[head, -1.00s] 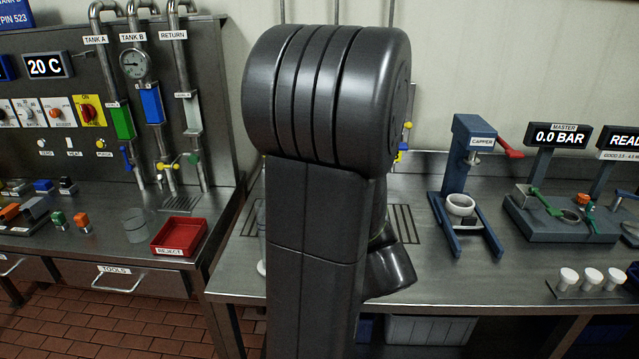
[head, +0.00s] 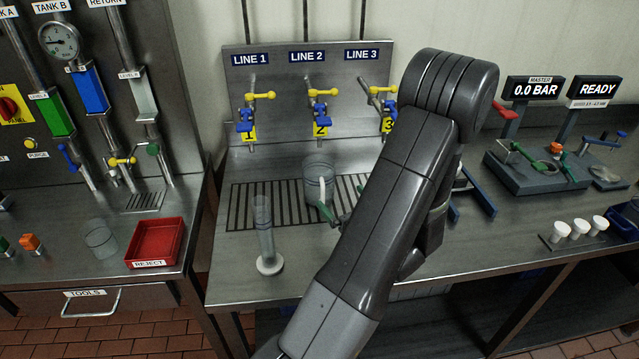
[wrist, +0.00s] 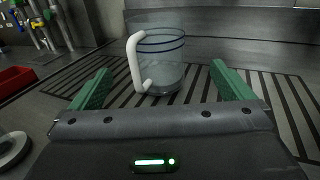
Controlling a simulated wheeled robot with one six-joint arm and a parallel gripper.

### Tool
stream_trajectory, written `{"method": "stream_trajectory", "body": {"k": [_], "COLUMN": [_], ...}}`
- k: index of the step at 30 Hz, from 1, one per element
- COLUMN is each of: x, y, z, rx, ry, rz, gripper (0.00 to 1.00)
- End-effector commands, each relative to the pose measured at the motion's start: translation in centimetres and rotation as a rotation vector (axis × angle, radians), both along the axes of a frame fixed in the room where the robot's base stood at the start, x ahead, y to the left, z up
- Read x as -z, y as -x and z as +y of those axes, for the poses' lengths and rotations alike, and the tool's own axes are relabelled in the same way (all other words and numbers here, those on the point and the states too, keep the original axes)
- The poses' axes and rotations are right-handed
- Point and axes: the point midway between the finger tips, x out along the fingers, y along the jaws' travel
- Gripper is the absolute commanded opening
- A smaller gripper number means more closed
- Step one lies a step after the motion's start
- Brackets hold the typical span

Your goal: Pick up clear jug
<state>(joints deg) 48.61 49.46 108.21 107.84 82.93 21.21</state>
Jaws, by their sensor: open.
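The clear jug (head: 319,183) stands upright on the slotted drain grate below the line taps. It has a white handle and dark blue bands near its rim. In the wrist view the jug (wrist: 166,62) is straight ahead, beyond the fingertips, with its white handle on the left. My gripper (wrist: 160,85) is open and empty, its green fingers spread to either side of the jug. In the head view my gripper (head: 334,215) is just in front of the jug, partly hidden by my arm. I cannot tell how wide the gap to the jug is.
A tall clear cylinder (head: 264,235) on a white base stands left of the jug, near the bench's front. Line taps (head: 320,103) are on the panel behind. A red reject tray (head: 158,241) and a clear beaker (head: 101,239) are on the left bench.

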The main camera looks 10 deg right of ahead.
Motion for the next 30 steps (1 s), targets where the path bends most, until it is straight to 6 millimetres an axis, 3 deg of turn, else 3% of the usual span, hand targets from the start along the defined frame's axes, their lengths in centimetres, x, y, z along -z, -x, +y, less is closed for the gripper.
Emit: {"method": "stream_trajectory", "body": {"k": [6, 14, 22, 30], "x": [-0.1, -0.1, -0.1, 0.1], "y": [-3.2, -4.8, -8.2, -8.9], "z": [1.5, 2.2, 3.9, 4.0], "rx": [-0.005, -0.003, -0.005, -0.001], "ry": [0.0, -0.001, 0.0, 0.0], "rz": [0.001, 0.001, 0.002, 0.001], "gripper": [1.0, 1.0, 1.0, 1.0]}}
